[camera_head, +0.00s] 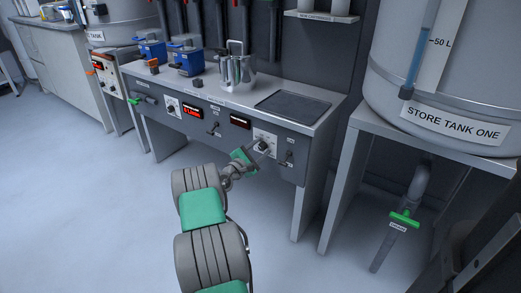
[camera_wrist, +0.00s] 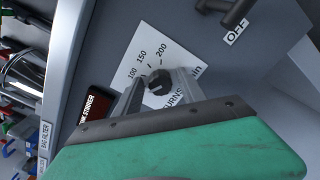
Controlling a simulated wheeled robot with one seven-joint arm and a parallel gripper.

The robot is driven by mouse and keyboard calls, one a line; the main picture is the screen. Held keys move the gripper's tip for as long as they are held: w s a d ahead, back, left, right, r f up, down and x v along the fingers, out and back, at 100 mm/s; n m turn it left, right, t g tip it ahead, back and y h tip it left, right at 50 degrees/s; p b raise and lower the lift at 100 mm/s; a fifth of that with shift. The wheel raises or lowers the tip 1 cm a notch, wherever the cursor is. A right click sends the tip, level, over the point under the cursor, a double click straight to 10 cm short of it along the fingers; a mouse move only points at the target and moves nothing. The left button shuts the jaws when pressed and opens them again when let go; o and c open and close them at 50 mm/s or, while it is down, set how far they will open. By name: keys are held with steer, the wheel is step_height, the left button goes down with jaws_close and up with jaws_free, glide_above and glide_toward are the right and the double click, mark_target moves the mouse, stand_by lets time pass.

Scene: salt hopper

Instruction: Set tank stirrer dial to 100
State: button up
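The stirrer dial is a black knob (camera_wrist: 158,83) on a white plate (camera_wrist: 149,48). The plate shows the marks 100, 150 and 200, and partly covered lettering below. The knob's exact pointing direction is hard to read. In the head view the dial plate (camera_head: 266,138) is at the right of the console front. My gripper (camera_wrist: 157,77) is at the dial, its fingers apart on either side of the knob; contact is unclear. It also shows in the head view (camera_head: 262,148).
A switch handle (camera_wrist: 238,10) with an OFF label is close above the dial in the wrist view. A lever (camera_head: 289,158) sits right of the dial. Store tank one (camera_head: 440,80) stands at right.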

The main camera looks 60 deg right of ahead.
jaws_close()
steer(key=shift+f+m, duration=0.1)
steer(key=shift+m, duration=0.2)
stand_by(0.3)
steer(key=m+b, duration=0.2)
steer(key=m, duration=0.1)
steer(key=shift+f+m, duration=0.1)
steer(key=shift+m, duration=0.3)
steer(key=shift+m+b, duration=1)
steer(key=shift+m, duration=0.6)
steer(key=shift+o, duration=0.8)
jaws_free()
steer(key=shift+a, duration=0.1)
